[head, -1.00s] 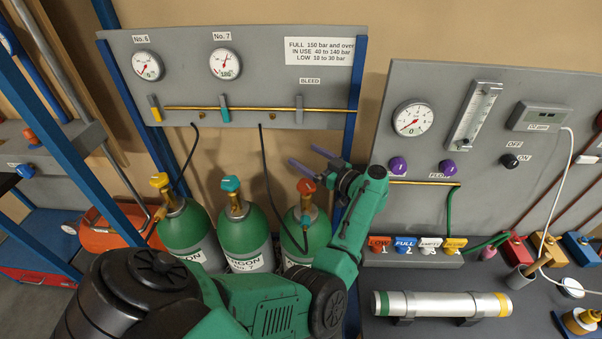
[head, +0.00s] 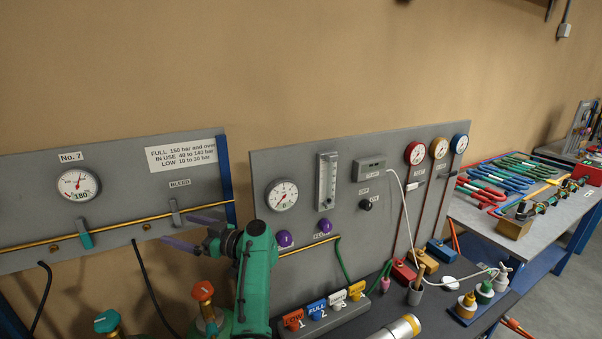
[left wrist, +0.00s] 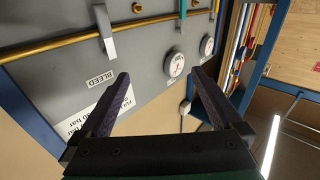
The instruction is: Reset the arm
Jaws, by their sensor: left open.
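My left gripper (head: 180,232) is open, with two purple-grey fingers and nothing between them. In the head view it shows in front of the grey bleed panel (head: 110,183), just below the grey lever (head: 175,212) on the brass pipe. My green left forearm rises from the bottom edge. In the left wrist view the open fingers (left wrist: 160,78) frame the panel, with the BLEED label and a gauge (left wrist: 174,64) beyond. No contact with the panel shows. My right gripper is not in view.
Gas bottles with orange (head: 203,290) and teal (head: 107,321) knobs stand below the panel. Right of the arm are a second gauge panel (head: 335,220), coloured tags (head: 317,308) and a silver cylinder (head: 402,328). A table (head: 478,222) with coloured rods stands far right.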

